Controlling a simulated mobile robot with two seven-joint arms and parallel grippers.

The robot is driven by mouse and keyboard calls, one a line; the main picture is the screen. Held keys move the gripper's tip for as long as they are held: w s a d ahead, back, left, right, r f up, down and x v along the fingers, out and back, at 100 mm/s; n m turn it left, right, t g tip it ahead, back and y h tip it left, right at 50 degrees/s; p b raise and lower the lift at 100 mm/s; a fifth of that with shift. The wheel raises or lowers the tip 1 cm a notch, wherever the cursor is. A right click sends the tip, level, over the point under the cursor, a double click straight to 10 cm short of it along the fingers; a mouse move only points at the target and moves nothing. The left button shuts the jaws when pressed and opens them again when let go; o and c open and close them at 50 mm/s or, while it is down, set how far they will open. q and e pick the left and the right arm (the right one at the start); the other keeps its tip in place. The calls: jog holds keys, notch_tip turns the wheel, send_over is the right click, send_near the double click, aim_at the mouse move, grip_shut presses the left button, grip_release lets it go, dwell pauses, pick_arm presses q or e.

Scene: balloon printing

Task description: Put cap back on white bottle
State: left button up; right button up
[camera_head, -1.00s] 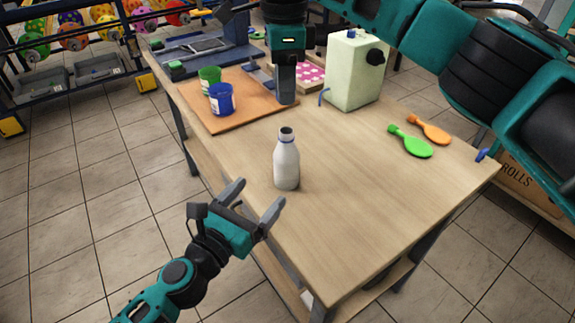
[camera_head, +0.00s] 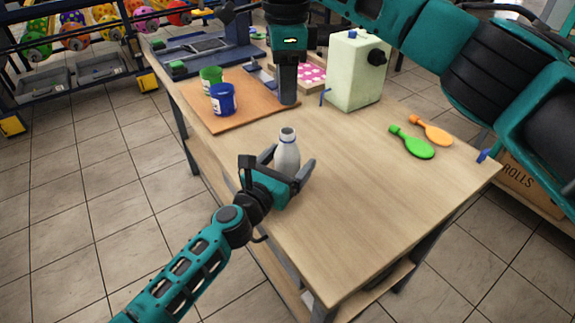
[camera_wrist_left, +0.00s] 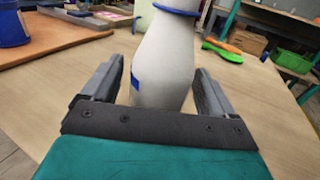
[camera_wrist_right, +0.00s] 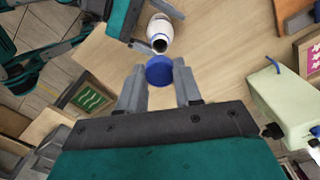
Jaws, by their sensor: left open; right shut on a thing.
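The white bottle (camera_head: 287,152) stands upright and uncapped on the wooden table, with a blue ring at its neck. My left gripper (camera_head: 291,162) is open, with its two fingers on either side of the bottle body. In the left wrist view the bottle (camera_wrist_left: 164,62) stands between the fingers, with a visible space on each side. My right gripper (camera_wrist_right: 158,80) is shut on the blue cap (camera_wrist_right: 160,70). In the right wrist view the dark open mouth of the bottle (camera_wrist_right: 160,32) lies beyond the cap. In the head view the cap is hidden.
Green (camera_head: 210,77) and blue (camera_head: 222,100) cups stand on a brown board (camera_head: 255,116). A pale green tank (camera_head: 352,72) is at the back. The table front is clear.

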pick_arm(q)
jog(key=c, duration=1.5)
pick_arm(e)
send_over(286, 131)
jog(key=shift+f, duration=2.5)
